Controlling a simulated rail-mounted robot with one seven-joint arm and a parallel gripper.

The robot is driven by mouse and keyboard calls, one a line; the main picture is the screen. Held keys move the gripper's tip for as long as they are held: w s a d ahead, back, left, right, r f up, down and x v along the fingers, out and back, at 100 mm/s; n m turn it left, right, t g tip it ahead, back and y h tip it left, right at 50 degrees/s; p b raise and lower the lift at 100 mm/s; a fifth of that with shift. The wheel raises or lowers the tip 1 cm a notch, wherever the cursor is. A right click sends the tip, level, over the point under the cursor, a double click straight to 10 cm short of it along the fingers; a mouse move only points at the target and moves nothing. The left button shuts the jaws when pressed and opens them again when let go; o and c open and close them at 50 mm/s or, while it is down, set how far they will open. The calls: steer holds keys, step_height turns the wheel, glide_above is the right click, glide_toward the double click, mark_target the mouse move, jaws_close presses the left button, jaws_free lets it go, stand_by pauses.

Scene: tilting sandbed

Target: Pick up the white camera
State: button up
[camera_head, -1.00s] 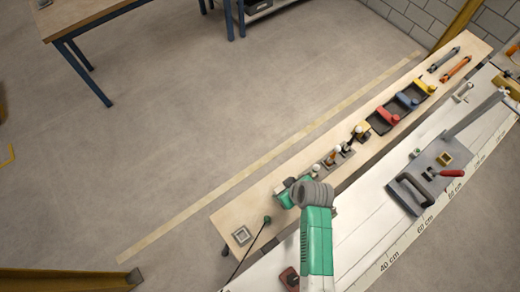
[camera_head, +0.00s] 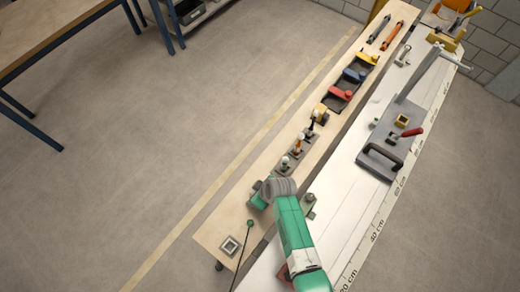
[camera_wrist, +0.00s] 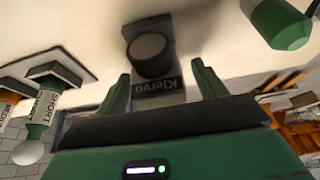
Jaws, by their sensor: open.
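In the wrist view, a block with a thick round barrel and a label reading "Klervo" (camera_wrist: 152,52) stands on a pale surface. It looks like the camera, though it appears grey in the shade. My gripper (camera_wrist: 161,70) is open, with its two green fingers apart on either side of the block's lower part in the picture. Nothing is clearly held, and contact cannot be told. In the head view, my gripper (camera_head: 258,196) is low over the near part of the wooden shelf (camera_head: 222,215). I cannot make out the block there; my arm may hide it.
A holder with the "SHORT" tool (camera_wrist: 44,100) is at left in the wrist view, and a green piece (camera_wrist: 282,24) is at upper right. In the head view, coloured tools line the shelf. A grey float (camera_head: 380,162) lies on the white bed (camera_head: 345,190).

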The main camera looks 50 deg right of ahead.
steer(key=c, duration=1.4)
steer(key=shift+o, duration=0.2)
steer(key=shift+r, duration=0.15)
step_height(320, 180, up, 10)
steer(key=shift+f+p, duration=0.1)
steer(key=shift+p, duration=0.55)
